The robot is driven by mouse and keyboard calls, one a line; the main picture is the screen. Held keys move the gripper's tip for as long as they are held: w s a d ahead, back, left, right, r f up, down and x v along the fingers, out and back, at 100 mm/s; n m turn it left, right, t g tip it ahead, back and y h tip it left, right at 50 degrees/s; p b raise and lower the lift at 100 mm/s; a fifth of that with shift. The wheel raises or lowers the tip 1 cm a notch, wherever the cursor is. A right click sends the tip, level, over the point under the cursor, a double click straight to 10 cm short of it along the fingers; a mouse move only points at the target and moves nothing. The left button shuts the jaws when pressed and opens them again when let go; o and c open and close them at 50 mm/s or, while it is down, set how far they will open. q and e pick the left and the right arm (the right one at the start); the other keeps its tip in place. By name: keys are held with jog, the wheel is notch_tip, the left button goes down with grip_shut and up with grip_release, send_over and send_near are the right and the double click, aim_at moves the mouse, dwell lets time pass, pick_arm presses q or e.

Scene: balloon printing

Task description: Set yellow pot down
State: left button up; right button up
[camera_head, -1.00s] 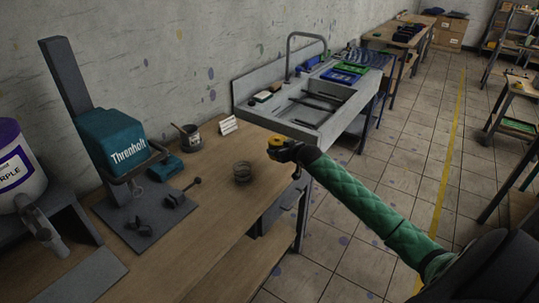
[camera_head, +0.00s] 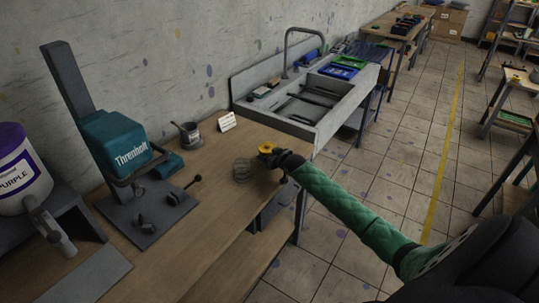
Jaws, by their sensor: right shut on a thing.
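The yellow pot (camera_head: 266,148) is a small yellow round thing at the tip of my right gripper (camera_head: 274,154). My right gripper is shut on it, close above the right part of the wooden bench (camera_head: 205,223). I cannot tell whether the pot touches the bench top. The fingers are small and dark and partly hide the pot. My left gripper is not in view.
The bench's front middle is clear. A sink (camera_head: 310,108) adjoins behind.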

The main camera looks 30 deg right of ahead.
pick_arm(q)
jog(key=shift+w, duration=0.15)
pick_arm(e)
jog(key=o, duration=1)
jog(key=shift+o, duration=0.2)
jog(key=shift+s+r, duration=0.1)
jog(key=shift+s, duration=0.25)
jog(key=b+v, duration=0.2)
jog(key=v, duration=0.3)
jog(key=b+v, duration=0.1)
jog(key=v, duration=0.3)
jog(key=shift+s+r+b, duration=0.1)
jog(key=shift+s+b, duration=0.2)
jog(key=shift+s, duration=0.05)
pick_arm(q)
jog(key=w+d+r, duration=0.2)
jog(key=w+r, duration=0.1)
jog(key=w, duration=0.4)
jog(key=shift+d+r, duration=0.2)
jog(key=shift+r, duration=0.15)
pick_arm(e)
jog(key=shift+v, duration=0.8)
jog(key=shift+r, duration=0.1)
